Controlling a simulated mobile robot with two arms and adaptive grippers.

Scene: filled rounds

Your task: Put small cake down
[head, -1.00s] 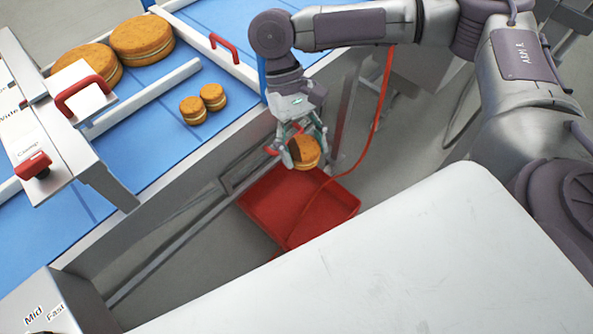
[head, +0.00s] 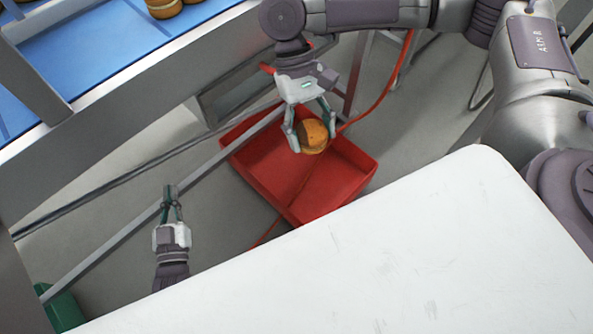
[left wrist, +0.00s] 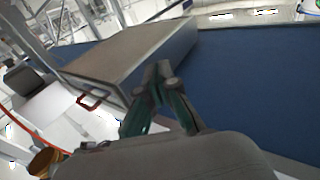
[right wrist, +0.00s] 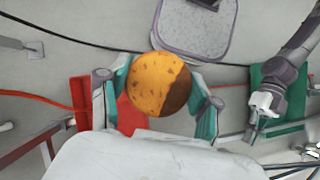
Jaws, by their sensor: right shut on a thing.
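The small cake (head: 313,137), a round golden cake with a dark patch, is held between the fingers of my right gripper (head: 311,130). The cake hangs over the red tray (head: 345,190) in the head view; the gap below it is hard to judge. In the right wrist view the cake (right wrist: 157,86) sits between the two fingers, its dark patch at lower right. My left gripper (head: 171,192) is apart from the tray, to its left, fingertips together and empty. Its fingers also meet in the left wrist view (left wrist: 158,72).
A blue conveyor (head: 90,50) with small cakes (head: 163,8) runs along the upper left. A white surface (head: 400,250) fills the lower right. A red cable (head: 392,85) passes near the tray. A green object (head: 62,308) is at lower left.

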